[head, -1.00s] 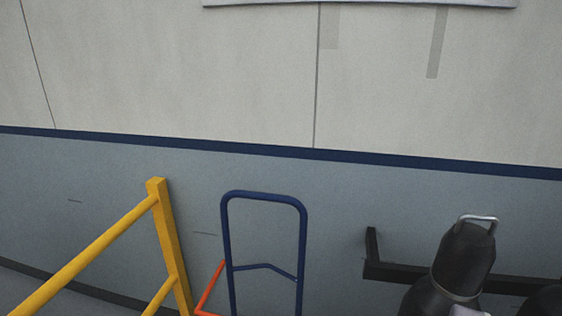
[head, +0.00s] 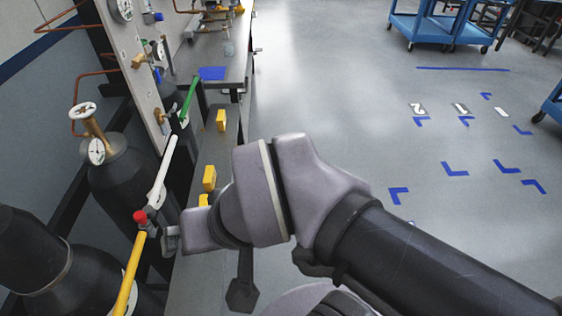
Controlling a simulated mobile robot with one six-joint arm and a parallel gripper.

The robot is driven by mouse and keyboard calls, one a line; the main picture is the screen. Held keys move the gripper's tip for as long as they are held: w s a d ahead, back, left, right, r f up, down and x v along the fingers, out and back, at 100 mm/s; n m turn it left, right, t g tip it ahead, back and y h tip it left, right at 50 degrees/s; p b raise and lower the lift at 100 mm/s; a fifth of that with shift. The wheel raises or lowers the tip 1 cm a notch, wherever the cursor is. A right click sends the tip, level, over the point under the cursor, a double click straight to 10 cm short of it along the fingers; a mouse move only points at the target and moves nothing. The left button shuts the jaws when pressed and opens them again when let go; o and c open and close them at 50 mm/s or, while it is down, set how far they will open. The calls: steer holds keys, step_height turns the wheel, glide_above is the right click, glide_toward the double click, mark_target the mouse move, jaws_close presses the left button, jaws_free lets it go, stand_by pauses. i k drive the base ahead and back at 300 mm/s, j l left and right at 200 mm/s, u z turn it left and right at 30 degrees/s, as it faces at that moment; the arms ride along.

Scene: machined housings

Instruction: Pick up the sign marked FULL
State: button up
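I see no sign on which the word FULL can be read. A flat blue piece (head: 212,73) lies on a narrow dark shelf beside the gas panel, with no lettering that I can make out. My arm reaches in from the lower right, and its grey end sits by a red-knobbed fitting at the left. What may be part of my gripper (head: 172,240) shows at that end, but its fingers cannot be made out. I cannot tell whether it touches the fitting or holds anything.
A dark gas cylinder (head: 128,190) with gauges stands at the left, near a white pipe (head: 162,172) and a yellow pipe (head: 131,272). Yellow blocks (head: 221,120) line the shelf side. Blue carts (head: 437,27) stand far back. The grey floor (head: 330,100) between is open.

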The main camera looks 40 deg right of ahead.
mark_target(208, 181)
steer(key=z, duration=0.35)
steer(key=i+l+u, duration=0.5)
steer(key=l+u, duration=0.2)
steer(key=l, duration=0.15)
steer(key=i+l+u, duration=0.25)
steer(key=l+u, duration=0.25)
steer(key=l, duration=0.2)
steer(key=i+l+u, duration=0.1)
steer(key=l+u, duration=0.15)
steer(key=l, duration=0.15)
